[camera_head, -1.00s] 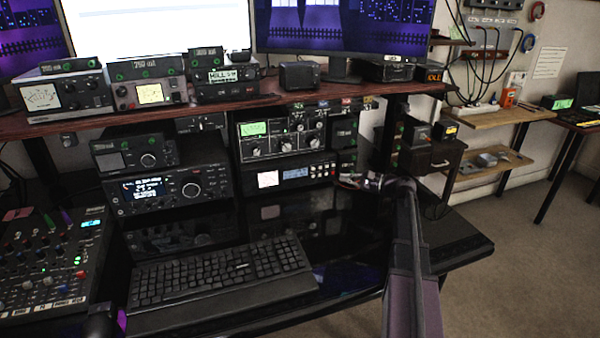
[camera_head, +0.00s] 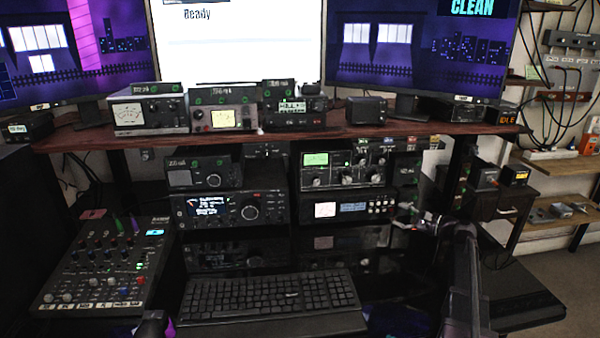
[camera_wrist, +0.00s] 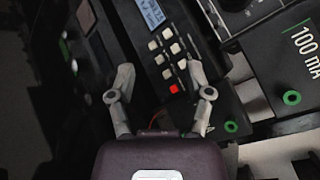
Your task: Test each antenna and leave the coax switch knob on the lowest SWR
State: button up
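My gripper (camera_head: 408,214) is at the right end of the radio stack in the head view. In the wrist view my gripper (camera_wrist: 161,92) has its fingers apart with nothing held, over the front of a unit with white keys and one red key (camera_wrist: 174,89). The tuner (camera_head: 343,170) has a lit green display and several knobs. A small dark box (camera_head: 266,150) hangs under the shelf; I cannot tell whether it is the coax switch. A meter box (camera_head: 150,113) and a yellow-lit meter (camera_head: 224,118) stand on the shelf; their readings are too small to tell.
The button unit (camera_head: 352,209) sits below the tuner. A radio (camera_head: 230,208) is to its left. The keyboard (camera_head: 270,299) and mixer (camera_head: 105,265) cover the desk front. The shelf (camera_head: 90,139) overhangs the stack. A "100 mA" label (camera_wrist: 303,45) is right of my fingers.

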jog(key=s+a+r+n+p, duration=0.35)
jog(key=a+r+p, duration=0.7)
jog(key=a, duration=0.55)
jog(key=n+p, duration=0.4)
jog(key=p, duration=0.5)
send_near(270, 156)
jog(key=v, duration=0.4)
jog(key=shift+s+f+t, duration=0.1)
jog(key=shift+f+t, duration=0.2)
jog(key=shift+f, duration=0.1)
jog(key=x, duration=1.3)
jog(key=shift+w+a+r, duration=0.2)
jog(key=shift+w+a, duration=0.05)
jog(key=shift+a, duration=0.05)
grip_shut()
